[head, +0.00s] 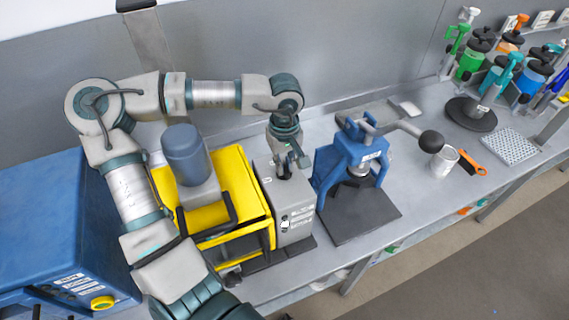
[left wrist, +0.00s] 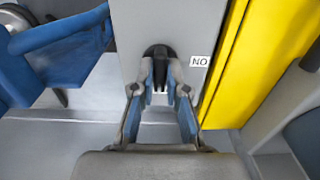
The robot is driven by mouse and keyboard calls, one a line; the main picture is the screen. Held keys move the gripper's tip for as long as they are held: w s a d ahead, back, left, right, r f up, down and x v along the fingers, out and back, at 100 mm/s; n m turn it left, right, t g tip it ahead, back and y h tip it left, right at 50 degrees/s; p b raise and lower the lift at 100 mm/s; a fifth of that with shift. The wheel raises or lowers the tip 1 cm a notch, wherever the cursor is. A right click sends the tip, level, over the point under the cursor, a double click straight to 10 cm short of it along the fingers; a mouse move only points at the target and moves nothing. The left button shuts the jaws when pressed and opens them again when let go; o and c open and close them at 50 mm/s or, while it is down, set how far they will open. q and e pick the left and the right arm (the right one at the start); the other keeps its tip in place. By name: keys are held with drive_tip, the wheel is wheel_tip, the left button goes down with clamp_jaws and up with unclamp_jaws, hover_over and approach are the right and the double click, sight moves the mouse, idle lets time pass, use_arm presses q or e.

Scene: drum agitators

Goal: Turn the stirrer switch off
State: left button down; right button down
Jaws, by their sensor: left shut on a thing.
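The stirrer switch is a black lever (left wrist: 158,52) on the top of a grey box (head: 293,222), in the middle of the head view. My left gripper (head: 284,163) comes down onto it from above. In the left wrist view, the two fingers of my left gripper (left wrist: 160,82) are closed around the black lever. The fingertips cover part of it, so its exact position is hard to tell. A white label reading "NO" (left wrist: 200,61) sits beside the lever. My right gripper is not in view.
A yellow-framed machine (head: 205,215) with a blue-grey motor (head: 185,153) stands left of the grey box. A blue press (head: 345,162) with a black ball handle stands right. A white mug (head: 443,162) and orange tool (head: 472,163) lie farther right. Some bench (head: 410,185) is clear.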

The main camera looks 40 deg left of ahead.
use_arm(q)
drive_tip(key=c, duration=1.2)
unclamp_jaws()
drive_tip(key=shift+f, duration=0.15)
drive_tip(key=shift+w+a, duration=0.15)
wheel_tip(320, 180, up, 12)
drive_tip(key=shift+w+a+f, duration=0.1)
